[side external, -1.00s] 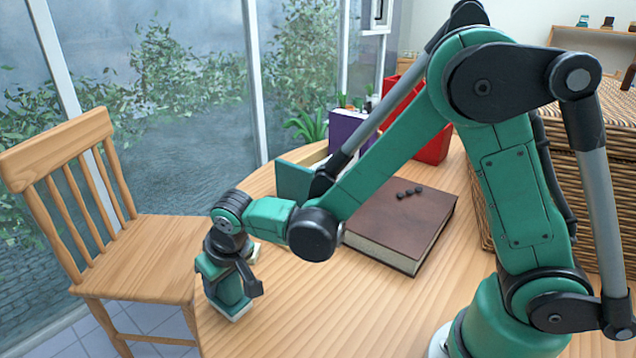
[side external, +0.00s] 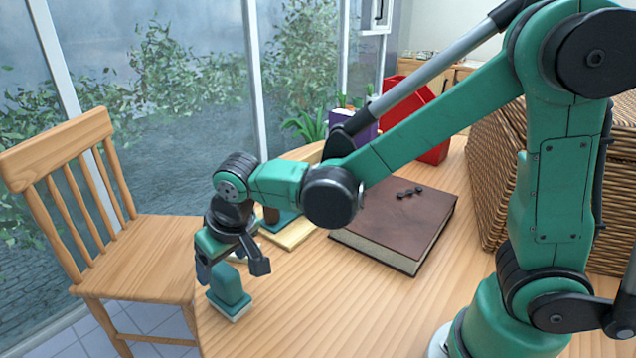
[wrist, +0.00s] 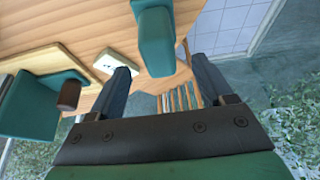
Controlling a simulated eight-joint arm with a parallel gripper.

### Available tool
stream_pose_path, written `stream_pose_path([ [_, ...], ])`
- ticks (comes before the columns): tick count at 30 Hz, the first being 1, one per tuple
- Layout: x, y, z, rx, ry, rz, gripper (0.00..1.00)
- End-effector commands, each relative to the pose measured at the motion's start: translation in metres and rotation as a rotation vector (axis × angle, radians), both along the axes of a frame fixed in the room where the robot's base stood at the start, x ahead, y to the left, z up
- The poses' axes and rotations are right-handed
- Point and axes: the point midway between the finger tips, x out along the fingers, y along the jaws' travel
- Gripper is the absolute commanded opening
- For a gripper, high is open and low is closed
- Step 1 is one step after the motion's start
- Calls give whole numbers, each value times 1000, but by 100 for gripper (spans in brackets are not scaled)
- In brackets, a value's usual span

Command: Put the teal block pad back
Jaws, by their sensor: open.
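The teal block (side external: 230,287) stands upright on a pale base near the table's front left edge. It also shows at the top of the wrist view (wrist: 155,42). My gripper (side external: 232,268) is open and empty just above the block. In the wrist view my two fingers (wrist: 161,78) are spread apart, with the block's end beyond the gap between them. I see no finger closed on it.
A small whitish item (wrist: 115,64) lies beside the block. A teal panel with a brown knob (wrist: 68,95) and pale wooden boards (side external: 293,236) are behind my gripper. A thick brown book (side external: 395,225) lies right. A chair (side external: 140,250) stands left.

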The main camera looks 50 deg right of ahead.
Motion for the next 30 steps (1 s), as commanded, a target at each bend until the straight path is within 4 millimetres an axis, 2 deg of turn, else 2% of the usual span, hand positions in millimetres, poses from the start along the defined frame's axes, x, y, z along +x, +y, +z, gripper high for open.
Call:
stream_pose_path([
  [5, -6, -8, 12, 4, -10, -1, 73],
  [8, -15, -25, 25, 10, -34, -1, 73],
  [12, -38, -58, 46, 20, -93, -1, 73],
  [18, -70, -91, 56, 12, -179, 0, 73],
  [24, -85, -104, 56, 1, -223, -1, 73],
  [30, -87, -105, 56, -1, -229, 1, 73],
])
